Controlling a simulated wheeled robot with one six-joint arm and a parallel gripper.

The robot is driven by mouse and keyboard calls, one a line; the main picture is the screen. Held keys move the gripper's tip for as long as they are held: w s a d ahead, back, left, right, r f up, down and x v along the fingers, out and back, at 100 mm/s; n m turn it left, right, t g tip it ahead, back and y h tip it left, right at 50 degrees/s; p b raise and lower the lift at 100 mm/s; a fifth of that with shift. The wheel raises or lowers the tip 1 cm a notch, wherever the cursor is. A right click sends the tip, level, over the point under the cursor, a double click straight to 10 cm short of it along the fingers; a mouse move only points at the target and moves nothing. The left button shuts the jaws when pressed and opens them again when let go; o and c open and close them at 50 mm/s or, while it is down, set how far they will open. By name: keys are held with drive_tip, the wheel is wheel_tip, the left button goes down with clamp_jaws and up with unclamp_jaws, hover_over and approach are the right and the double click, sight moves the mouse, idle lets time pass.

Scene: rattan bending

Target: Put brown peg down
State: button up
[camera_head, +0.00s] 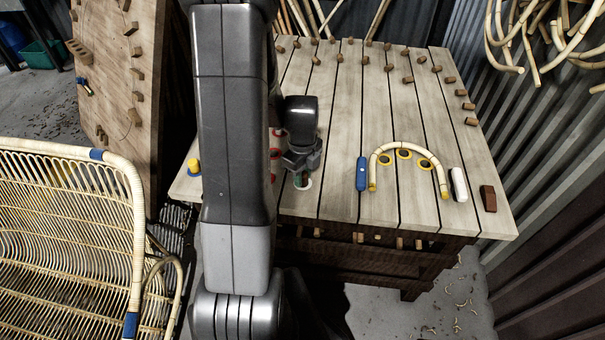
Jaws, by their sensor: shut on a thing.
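My gripper (302,166) is over the slatted wooden table, left of its middle, pointing down. It is shut on the brown peg, which is mostly hidden by the fingers; its colour is hard to make out. The fingertips are just above or at a white ring (309,185) on the table top. I cannot tell whether the peg touches the table or sits inside the ring.
Red-ringed spots (275,154) lie left of my gripper, partly behind my arm. To the right are a blue tool (362,174), a bent rattan piece (405,147) around yellow rings, a white block (459,184) and a dark brown block (488,198). Small wooden blocks line the table's back.

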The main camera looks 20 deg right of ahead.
drive_tip(key=shift+f, duration=0.25)
drive_tip(key=o, duration=1)
drive_tip(key=shift+r, duration=0.1)
drive_tip(key=shift+c, duration=0.2)
wheel_tip(320, 180, up, 12)
drive_tip(key=shift+r, duration=0.2)
